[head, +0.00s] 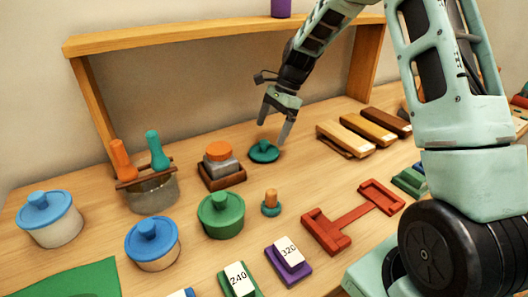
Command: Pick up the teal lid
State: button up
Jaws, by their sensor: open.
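The teal lid (264,152) lies flat on the wooden table, a round disc with a small knob on top. It sits right of a stacked block with an orange top. My gripper (273,129) is above the lid, pointing down, with its fingers apart and nothing between them. One finger reaches down near the lid's right edge. I cannot tell from this view whether it touches the lid.
A block with an orange disc (219,152) stands left of the lid. A green lidded pot (221,214) and a small teal-based peg (271,203) are in front. Wooden bars (366,131) lie to the right. A wooden shelf (210,39) spans behind.

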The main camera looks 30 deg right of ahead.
aim_at(266, 141)
jog(key=shift+p+x, duration=0.3)
jog(key=shift+x, duration=2.95)
jog(key=shift+a, duration=0.1)
jog(key=c, duration=0.9)
